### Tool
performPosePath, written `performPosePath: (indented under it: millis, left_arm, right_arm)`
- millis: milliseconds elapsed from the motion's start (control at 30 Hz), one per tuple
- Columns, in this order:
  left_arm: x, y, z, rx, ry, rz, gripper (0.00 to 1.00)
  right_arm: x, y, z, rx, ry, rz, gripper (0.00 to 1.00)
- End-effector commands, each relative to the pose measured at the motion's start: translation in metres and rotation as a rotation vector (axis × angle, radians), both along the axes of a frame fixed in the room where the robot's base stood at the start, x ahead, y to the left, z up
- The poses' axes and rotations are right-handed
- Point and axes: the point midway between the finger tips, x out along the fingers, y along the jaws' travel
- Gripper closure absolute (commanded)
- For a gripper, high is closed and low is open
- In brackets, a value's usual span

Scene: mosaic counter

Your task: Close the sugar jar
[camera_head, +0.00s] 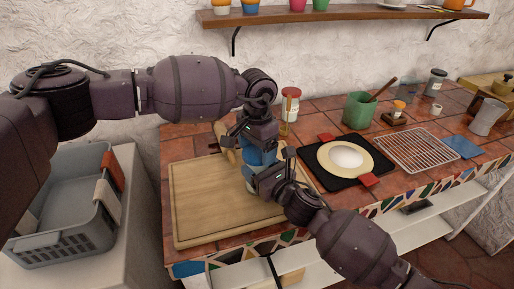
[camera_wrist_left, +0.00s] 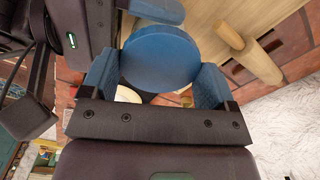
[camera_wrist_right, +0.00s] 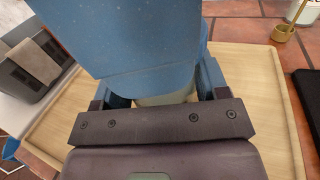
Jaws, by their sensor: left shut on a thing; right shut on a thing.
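The sugar jar (camera_head: 250,186) is over the cutting board, mostly hidden by my grippers. Its blue lid shows as a round disc in the left wrist view (camera_wrist_left: 160,58). My left gripper (camera_head: 258,150), from above, is shut on the lid. My right gripper (camera_head: 262,180), lower down, is shut on the jar. In the right wrist view a big blue body (camera_wrist_right: 130,40) fills the top, with a pale part (camera_wrist_right: 165,96) between the fingers. Lid and jar are in line, one above the other; I cannot tell whether the lid is fully seated.
The wooden cutting board (camera_head: 200,215) lies below, with a rolling pin (camera_wrist_left: 248,52) on its far side. A red-lidded jar (camera_head: 290,103), black mat with plate (camera_head: 325,175), green pot (camera_head: 358,110) and wire rack (camera_head: 415,150) stand to the right. A grey basket (camera_head: 70,245) is left.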

Motion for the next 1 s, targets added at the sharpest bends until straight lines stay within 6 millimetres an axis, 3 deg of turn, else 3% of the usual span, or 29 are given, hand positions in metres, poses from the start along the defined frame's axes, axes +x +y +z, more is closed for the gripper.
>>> performPosePath:
  millis: [33, 167, 467, 800, 1000]
  left_arm:
    - [0.0, -0.001, 0.001, -0.001, 0.0, 0.0, 0.18]
    - [0.0, -0.001, 0.001, -0.001, -0.001, 0.0, 0.0]
    - [0.0, 0.0, 0.004, -0.001, -0.001, 0.002, 0.0]
    - [0.0, 0.0, 0.039, 0.0, 0.0, 0.002, 0.0]
    - [0.0, 0.0, 0.046, 0.0, 0.0, 0.002, 0.0]
  right_arm:
    - [0.0, 0.0, -0.001, 0.0, 0.002, -0.001, 0.99]
    - [0.0, 0.0, -0.001, 0.0, 0.002, -0.001, 0.99]
    - [0.0, 0.0, -0.001, 0.0, 0.002, -0.001, 0.99]
    - [0.0, 0.0, -0.001, 0.0, 0.002, -0.001, 0.99]
    - [0.0, 0.0, -0.001, 0.0, 0.002, -0.001, 0.99]
